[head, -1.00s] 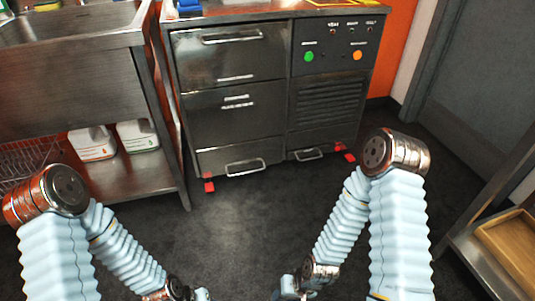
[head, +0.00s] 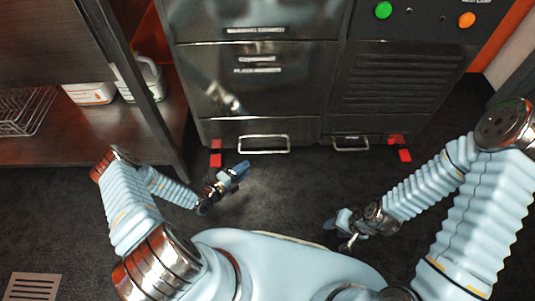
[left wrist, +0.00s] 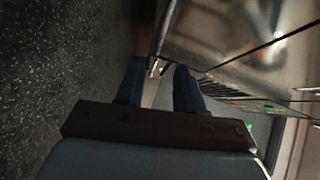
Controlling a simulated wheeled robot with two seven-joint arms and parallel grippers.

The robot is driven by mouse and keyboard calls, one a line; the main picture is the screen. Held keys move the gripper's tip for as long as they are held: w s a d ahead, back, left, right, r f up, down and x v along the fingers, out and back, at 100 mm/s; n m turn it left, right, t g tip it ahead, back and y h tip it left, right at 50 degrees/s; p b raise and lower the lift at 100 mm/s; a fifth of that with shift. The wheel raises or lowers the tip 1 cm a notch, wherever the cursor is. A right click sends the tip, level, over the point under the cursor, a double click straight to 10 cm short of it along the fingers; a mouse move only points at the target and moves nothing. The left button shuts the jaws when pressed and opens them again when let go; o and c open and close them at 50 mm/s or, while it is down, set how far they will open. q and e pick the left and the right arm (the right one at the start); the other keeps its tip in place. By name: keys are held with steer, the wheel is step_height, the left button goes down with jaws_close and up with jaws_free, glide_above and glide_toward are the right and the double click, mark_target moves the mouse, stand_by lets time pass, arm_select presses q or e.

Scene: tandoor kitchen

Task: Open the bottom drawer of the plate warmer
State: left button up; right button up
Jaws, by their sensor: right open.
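The plate warmer (head: 330,70) is a dark steel cabinet. Its bottom drawer (head: 222,132) looks flush with the front and has a silver bar handle (head: 264,150). My left gripper (head: 241,169) is just below and left of that handle in the head view. In the left wrist view its two dark fingers (left wrist: 159,88) are apart, pointing toward the cabinet's lower front, with a shiny metal edge beyond them; I cannot tell whether the handle lies between them. My right gripper (head: 340,232) is open and empty, low over the floor on the right.
A second low handle (head: 350,149) sits right of the drawer. Red feet (head: 216,160) stand under the cabinet. A steel shelf unit with white jugs (head: 90,93) and a wire rack (head: 22,110) is on the left. Dark floor lies clear in front.

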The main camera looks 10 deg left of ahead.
mark_target(267, 152)
arm_select(q)
steer(key=b+x, duration=0.1)
steer(key=x, duration=1.2)
steer(key=shift+w, duration=0.25)
jaws_close()
